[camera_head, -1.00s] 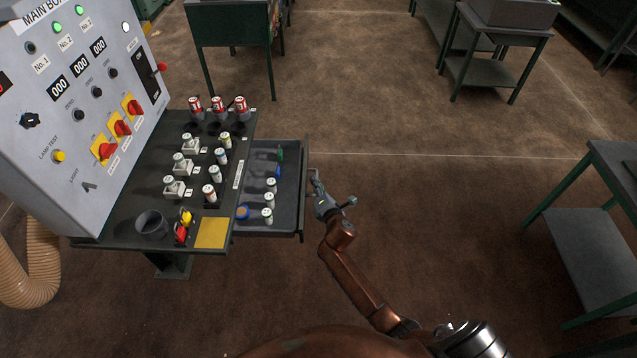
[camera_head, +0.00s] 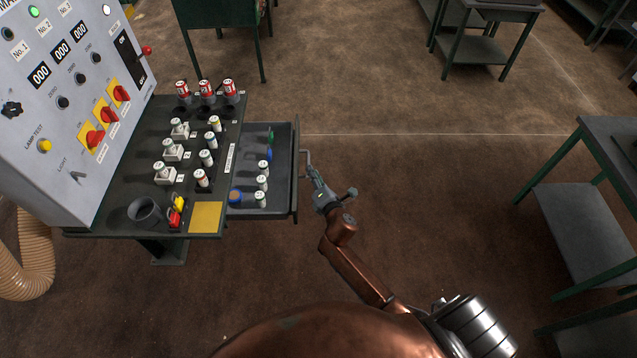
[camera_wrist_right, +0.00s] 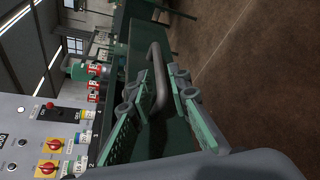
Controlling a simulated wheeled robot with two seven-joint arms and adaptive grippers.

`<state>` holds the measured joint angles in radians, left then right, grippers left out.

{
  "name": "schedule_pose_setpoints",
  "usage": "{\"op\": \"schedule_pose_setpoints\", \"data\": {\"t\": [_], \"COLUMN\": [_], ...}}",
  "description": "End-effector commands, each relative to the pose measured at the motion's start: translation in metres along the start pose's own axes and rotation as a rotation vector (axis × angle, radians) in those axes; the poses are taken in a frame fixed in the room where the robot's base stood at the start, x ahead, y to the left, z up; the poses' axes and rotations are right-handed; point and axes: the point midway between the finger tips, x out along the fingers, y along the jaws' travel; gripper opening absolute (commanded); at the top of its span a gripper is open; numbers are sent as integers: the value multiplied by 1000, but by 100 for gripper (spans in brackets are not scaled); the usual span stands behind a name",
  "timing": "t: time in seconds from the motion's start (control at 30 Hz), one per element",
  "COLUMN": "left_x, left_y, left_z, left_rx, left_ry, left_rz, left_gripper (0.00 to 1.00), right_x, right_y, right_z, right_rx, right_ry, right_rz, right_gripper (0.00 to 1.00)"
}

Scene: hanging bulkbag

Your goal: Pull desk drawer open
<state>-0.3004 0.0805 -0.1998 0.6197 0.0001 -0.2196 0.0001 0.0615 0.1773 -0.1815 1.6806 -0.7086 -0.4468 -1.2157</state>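The desk drawer (camera_head: 286,165) is a dark tray that stands out from the right side of the dark green desk (camera_head: 125,184), open, with several small containers inside. Its bar handle (camera_head: 307,158) is on its right front panel. My right gripper (camera_head: 314,172) is at the handle, to the right of the drawer. In the right wrist view the grey handle (camera_wrist_right: 160,80) passes between the spread fingers of my right gripper (camera_wrist_right: 162,82), with gaps visible beside the bar. My left gripper is not in view.
A grey control box (camera_head: 75,100) stands at the desk's left. Cans and bottles (camera_head: 207,157) stand on the desk top. A table (camera_head: 585,200) is at the right. The brown floor right of the drawer is clear.

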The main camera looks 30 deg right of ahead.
Motion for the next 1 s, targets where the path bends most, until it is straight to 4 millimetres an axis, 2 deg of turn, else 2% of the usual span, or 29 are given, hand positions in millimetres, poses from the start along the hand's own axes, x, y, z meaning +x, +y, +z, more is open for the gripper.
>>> {"op": "schedule_pose_setpoints", "data": {"t": [0.1, 0.33, 0.5, 1.0], "left_x": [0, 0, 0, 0], "left_y": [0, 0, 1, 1], "left_z": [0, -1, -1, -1], "left_rx": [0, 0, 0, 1], "left_ry": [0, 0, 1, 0], "left_rz": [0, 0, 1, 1], "left_gripper": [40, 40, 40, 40], "right_x": [-26, -55, -62, -61], "right_y": [-1, 0, 0, -1], "right_z": [0, 0, 0, -1], "right_rx": [-2, -1, 0, 1], "right_ry": [0, 0, 1, 1], "right_rz": [0, 1, 0, -2], "right_gripper": [17, 17, 17, 17]}}
